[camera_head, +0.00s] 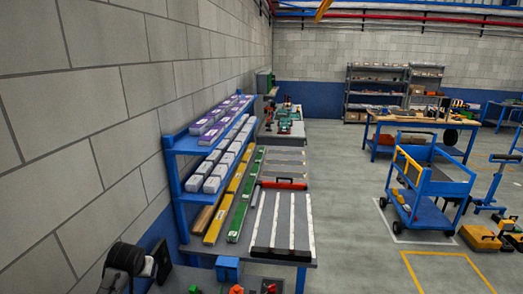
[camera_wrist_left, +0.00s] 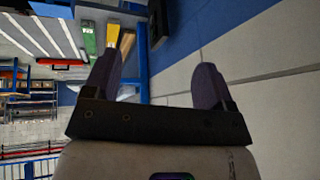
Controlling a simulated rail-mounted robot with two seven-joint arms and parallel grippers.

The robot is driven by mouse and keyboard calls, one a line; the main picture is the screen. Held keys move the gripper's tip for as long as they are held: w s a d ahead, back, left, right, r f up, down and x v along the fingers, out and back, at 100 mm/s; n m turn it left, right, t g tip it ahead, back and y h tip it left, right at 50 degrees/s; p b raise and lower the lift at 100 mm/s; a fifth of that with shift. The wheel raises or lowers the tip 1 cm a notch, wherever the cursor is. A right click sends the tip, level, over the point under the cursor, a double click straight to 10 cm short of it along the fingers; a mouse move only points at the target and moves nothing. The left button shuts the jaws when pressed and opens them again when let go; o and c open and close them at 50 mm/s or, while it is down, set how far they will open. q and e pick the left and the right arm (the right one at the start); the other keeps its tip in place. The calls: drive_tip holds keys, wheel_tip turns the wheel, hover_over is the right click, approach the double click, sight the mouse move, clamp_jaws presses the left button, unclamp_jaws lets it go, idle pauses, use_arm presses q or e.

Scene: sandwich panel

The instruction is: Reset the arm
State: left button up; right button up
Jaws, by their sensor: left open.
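My left gripper (camera_wrist_left: 162,68) shows in the left wrist view with its two dark fingers spread wide. It is open and nothing is between the fingers. Behind them are the blue band and pale blocks of the wall, with the workbench to the left. The gripper looks clear of the bench and wall, though the exact gap cannot be told. I cannot make out either gripper in the head view. My right gripper is in no frame.
A workbench (camera_head: 225,248) along the left wall carries a green bar (camera_head: 240,210), a yellow bar (camera_head: 229,205) and pale strips. Above is a blue shelf (camera_head: 186,148) with boxes. A blue cart (camera_head: 425,190) stands right. The floor between is clear.

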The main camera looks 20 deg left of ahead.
use_arm(q)
drive_tip(key=s+d+r+m+t+p, duration=0.1)
drive_tip(key=s+d+r+m+t, duration=0.15)
drive_tip(key=d, duration=0.45)
drive_tip(key=s+d+r+m+t+p, duration=0.1)
drive_tip(key=d+r+m, duration=0.1)
drive_tip(key=d+r, duration=0.3)
drive_tip(key=s+d+m+t+h+p, duration=0.1)
drive_tip(key=s+d+m+h+p, duration=0.15)
drive_tip(key=s+d, duration=1)
drive_tip(key=s+d+f+g+p, duration=0.1)
drive_tip(key=s+d+f+p, duration=0.1)
drive_tip(key=s, duration=0.5)
drive_tip(key=s+d+f+g+h+p, duration=0.1)
drive_tip(key=s+d+f+g, duration=0.1)
drive_tip(key=s, duration=0.5)
drive_tip(key=s+d+f+g+p, duration=0.2)
drive_tip(key=s+d+f, duration=0.1)
drive_tip(key=s+f, duration=0.2)
drive_tip(key=s, duration=0.2)
drive_tip(key=shift+s+d+f+n+p, duration=0.15)
drive_tip(key=shift+s+f+n+p, duration=0.15)
